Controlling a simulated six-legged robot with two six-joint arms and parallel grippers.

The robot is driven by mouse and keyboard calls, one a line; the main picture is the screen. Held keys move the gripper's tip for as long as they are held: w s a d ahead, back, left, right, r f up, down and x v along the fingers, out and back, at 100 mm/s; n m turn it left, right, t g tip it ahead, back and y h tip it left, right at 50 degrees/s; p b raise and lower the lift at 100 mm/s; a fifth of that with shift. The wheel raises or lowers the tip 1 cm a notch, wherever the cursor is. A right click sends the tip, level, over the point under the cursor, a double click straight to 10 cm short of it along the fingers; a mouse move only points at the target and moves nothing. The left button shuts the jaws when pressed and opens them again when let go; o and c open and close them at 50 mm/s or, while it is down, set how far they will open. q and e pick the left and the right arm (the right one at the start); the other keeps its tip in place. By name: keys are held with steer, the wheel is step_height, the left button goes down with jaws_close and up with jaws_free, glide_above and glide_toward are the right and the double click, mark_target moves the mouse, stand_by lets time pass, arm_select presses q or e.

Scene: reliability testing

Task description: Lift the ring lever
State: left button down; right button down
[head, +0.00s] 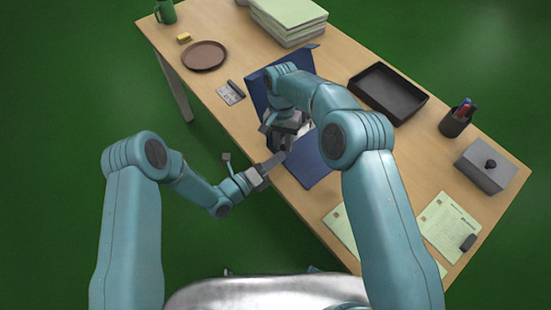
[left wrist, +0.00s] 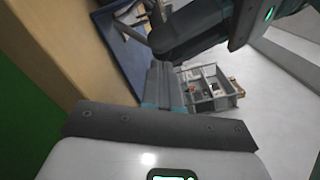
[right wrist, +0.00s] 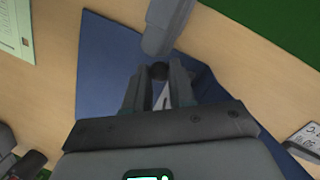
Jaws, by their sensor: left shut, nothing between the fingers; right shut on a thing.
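The blue lever-arch binder (head: 318,170) lies open on the table, partly hidden under my right arm; its blue cover also shows in the right wrist view (right wrist: 103,75). My right gripper (head: 284,142) is over the middle of the binder. In the right wrist view its fingers (right wrist: 157,82) are closed around the dark, round end of the ring lever (right wrist: 158,70). How far the lever is raised cannot be told. My left gripper (head: 275,162) is shut and empty at the binder's near edge, close to the right gripper. Its fingers show in the left wrist view (left wrist: 165,85).
A black tray (head: 388,92), a pen cup (head: 455,122) and a grey lidded box (head: 487,165) stand to the right. Printed sheets (head: 448,228) lie at the near right. A brown plate (head: 204,56), a small card (head: 230,92) and a paper stack (head: 290,20) are farther back.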

arm_select(q)
steer(key=shift+w+a+r, duration=0.15)
steer(key=shift+w+r, duration=0.35)
steer(key=shift+w, duration=0.05)
arm_select(e)
steer(key=shift+s+r, duration=0.1)
arm_select(q)
steer(key=shift+r, duration=0.15)
arm_select(e)
steer(key=c, duration=0.9)
jaws_free()
steer(key=shift+s+a, duration=0.1)
steer(key=shift+c, duration=0.2)
arm_select(q)
steer(key=shift+s, duration=0.1)
arm_select(e)
steer(key=shift+r, duration=0.1)
